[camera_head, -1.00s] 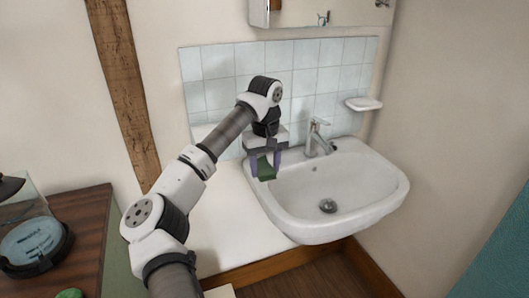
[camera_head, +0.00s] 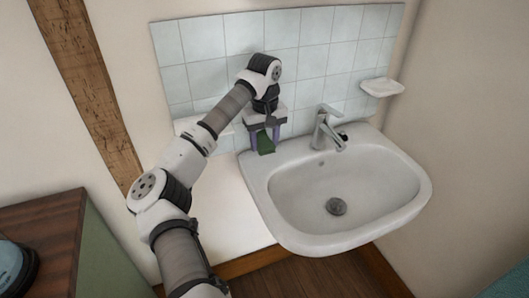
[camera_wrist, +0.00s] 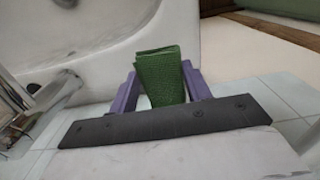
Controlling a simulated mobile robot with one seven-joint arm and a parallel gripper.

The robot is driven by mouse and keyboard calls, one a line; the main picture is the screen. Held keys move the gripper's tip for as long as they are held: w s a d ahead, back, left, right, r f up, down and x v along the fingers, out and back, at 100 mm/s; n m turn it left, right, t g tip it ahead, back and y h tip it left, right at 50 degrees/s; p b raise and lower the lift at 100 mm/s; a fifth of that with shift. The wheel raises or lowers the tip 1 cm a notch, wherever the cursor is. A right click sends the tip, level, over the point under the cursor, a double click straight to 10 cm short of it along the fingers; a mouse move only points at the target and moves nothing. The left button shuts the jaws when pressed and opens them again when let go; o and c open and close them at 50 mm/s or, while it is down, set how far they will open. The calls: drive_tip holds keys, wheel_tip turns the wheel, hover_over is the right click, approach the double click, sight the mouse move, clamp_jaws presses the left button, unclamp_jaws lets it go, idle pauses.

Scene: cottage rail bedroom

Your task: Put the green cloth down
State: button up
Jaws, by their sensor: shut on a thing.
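The green cloth (camera_head: 265,143) is small and folded. My gripper (camera_head: 263,139) is shut on it and holds it at the back left rim of the white sink (camera_head: 259,200). In the wrist view the green cloth (camera_wrist: 160,75) stands out between the two purple fingers of my gripper (camera_wrist: 163,85). The sink's rim (camera_wrist: 130,22) shows beyond it to the upper left. I cannot tell whether the cloth touches the rim.
A chrome faucet (camera_head: 325,128) stands at the sink's back, right of my gripper. A white soap dish (camera_head: 382,87) is on the wall. A pale flat surface (camera_head: 225,210) lies clear left of the sink. Tiles (camera_head: 300,60) rise behind. A wooden-topped cabinet (camera_head: 45,235) is at lower left.

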sight(265, 163)
drive_tip(key=shift+f+p, duration=0.6)
drive_tip(key=shift+f, duration=2.25)
drive_tip(key=shift+f, duration=0.2)
drive_tip(key=o, duration=0.9)
drive_tip(key=shift+r, duration=0.15)
wheel_tip(265, 163, up, 12)
drive_tip(key=shift+f+b, duration=0.15)
drive_tip(key=shift+b, duration=0.95)
drive_tip(key=shift+r, duration=0.25)
